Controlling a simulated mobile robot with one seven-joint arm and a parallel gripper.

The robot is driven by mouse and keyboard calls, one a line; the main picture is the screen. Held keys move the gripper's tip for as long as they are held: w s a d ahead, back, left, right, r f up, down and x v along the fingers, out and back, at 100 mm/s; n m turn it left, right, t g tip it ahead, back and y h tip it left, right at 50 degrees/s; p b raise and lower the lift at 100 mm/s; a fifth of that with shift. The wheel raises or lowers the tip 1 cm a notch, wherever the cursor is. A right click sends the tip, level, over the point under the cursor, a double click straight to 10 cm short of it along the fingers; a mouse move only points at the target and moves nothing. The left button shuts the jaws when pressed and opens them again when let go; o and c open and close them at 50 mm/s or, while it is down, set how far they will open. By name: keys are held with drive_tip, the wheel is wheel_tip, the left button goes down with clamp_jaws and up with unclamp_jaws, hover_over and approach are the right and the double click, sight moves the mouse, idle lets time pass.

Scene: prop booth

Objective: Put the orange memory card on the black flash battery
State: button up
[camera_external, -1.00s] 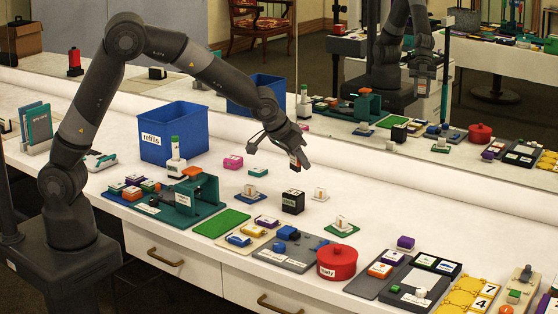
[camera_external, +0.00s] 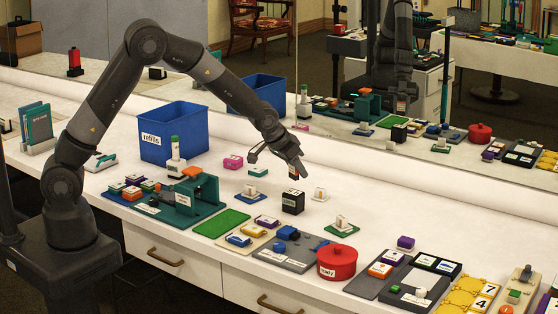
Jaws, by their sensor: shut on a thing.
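The black flash battery (camera_external: 292,203), a black block with a white label on its front, stands on the white counter near the middle. My gripper (camera_external: 295,172) is above it, pointing down, and is shut on a small piece with an orange patch, which looks like the orange memory card (camera_external: 293,177). The fingers hide most of the card. A small gap seems to show between the card and the top of the battery.
A pink block (camera_external: 233,162) and small upright pieces on bases (camera_external: 254,195) stand around the battery. A green mat (camera_external: 221,223), a grey tray (camera_external: 290,264) and a red lidded pot (camera_external: 337,262) lie in front. A blue bin (camera_external: 174,135) stands behind left. A mirror runs along the back.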

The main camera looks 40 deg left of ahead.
sight(292, 173)
drive_tip(key=shift+w+a+f, duration=0.1)
drive_tip(key=shift+w+f, duration=0.05)
drive_tip(key=shift+f, duration=2)
drive_tip(key=shift+f, duration=0.1)
drive_tip(key=o, duration=1)
